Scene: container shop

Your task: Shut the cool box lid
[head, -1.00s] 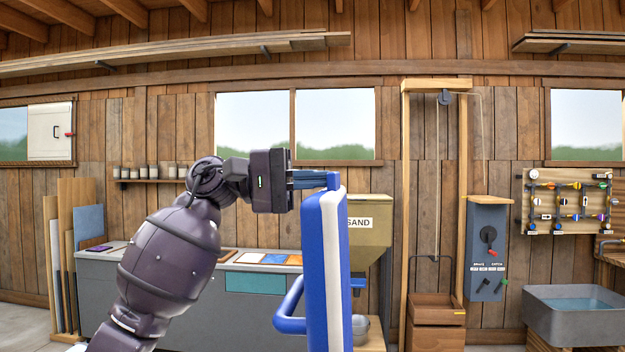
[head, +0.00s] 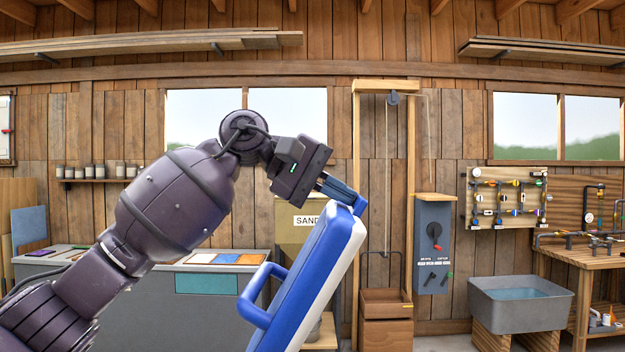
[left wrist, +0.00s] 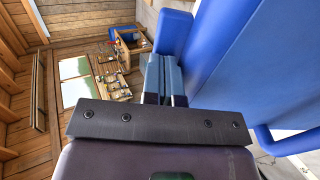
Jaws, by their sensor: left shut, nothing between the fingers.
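The cool box lid (head: 312,285) is a thick blue and white panel in the head view. It stands tilted, its top edge leaning to the right, with a blue handle (head: 258,298) on its left side. My left gripper (head: 342,191) is shut and empty at the lid's top edge. Its fingers lie close against a blue lip there; contact is hard to tell. In the left wrist view the shut fingers (left wrist: 164,78) are beside the blue lid (left wrist: 240,75). The cool box body is out of the head view. My right gripper is not in view.
Behind stand a grey counter (head: 150,300), a sand hopper (head: 295,238) and a wooden hoist frame (head: 357,200). A grey water basin (head: 520,310) and a workbench (head: 590,258) are at the right. The space right of the lid looks free.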

